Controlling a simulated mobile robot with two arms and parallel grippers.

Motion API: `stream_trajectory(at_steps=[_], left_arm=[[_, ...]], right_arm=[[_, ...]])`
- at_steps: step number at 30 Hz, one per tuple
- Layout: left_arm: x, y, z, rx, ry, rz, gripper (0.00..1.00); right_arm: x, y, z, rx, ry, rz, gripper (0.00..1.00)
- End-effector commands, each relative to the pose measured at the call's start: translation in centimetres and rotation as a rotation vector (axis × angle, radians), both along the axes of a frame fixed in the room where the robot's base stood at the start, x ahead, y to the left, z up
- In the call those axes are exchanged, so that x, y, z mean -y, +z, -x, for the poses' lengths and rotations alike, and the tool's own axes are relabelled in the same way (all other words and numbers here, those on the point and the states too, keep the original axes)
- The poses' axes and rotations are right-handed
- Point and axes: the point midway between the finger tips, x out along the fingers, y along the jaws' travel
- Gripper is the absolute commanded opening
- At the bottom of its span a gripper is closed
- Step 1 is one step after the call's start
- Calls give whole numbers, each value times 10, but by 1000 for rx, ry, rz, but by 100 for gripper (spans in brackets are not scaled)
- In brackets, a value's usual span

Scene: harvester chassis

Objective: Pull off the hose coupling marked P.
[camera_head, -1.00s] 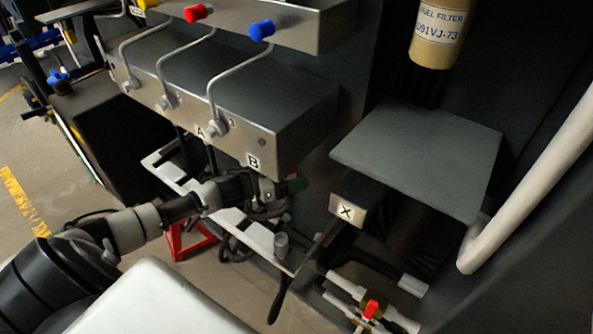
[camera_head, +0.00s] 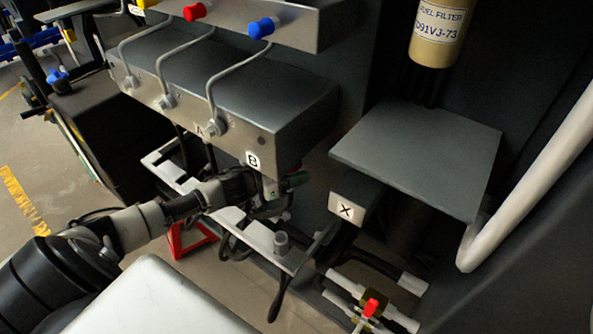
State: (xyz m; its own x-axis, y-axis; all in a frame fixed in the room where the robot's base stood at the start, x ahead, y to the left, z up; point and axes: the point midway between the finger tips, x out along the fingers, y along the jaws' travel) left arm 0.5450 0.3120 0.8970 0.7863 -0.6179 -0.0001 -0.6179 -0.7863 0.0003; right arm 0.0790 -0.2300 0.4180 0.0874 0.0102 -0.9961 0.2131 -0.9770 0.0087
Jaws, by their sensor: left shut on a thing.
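My left gripper (camera_head: 266,194) reaches in from the left, just below the front corner of the grey block (camera_head: 285,125). It is shut on a small hose coupling, which the fingers largely hide. I cannot read a P there; the plate marked B (camera_head: 252,160) is on the block just above, and a fainter A plate is further left. Whether the coupling is still seated cannot be told. My right gripper is not in view.
A box marked X (camera_head: 346,209) and a grey plate (camera_head: 420,155) stand to the right. A pale slotted rail (camera_head: 228,216) with dark hoses runs under the gripper. A red-handled valve (camera_head: 371,306) is at the bottom. Thin pipes cross the block above.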

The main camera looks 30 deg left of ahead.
Motion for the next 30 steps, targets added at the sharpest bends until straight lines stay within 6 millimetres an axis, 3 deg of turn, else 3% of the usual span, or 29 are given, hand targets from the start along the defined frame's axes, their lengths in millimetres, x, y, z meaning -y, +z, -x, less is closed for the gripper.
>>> stream_trajectory(at_steps=[1,3,20,30], left_arm=[[0,0,0,0,0,0,12],[0,0,0,0,0,0,2],[0,-6,0,1,0,1,1],[0,-22,0,2,0,1,1]], right_arm=[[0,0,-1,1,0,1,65],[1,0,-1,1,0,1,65],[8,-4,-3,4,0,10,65],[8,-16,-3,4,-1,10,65]])
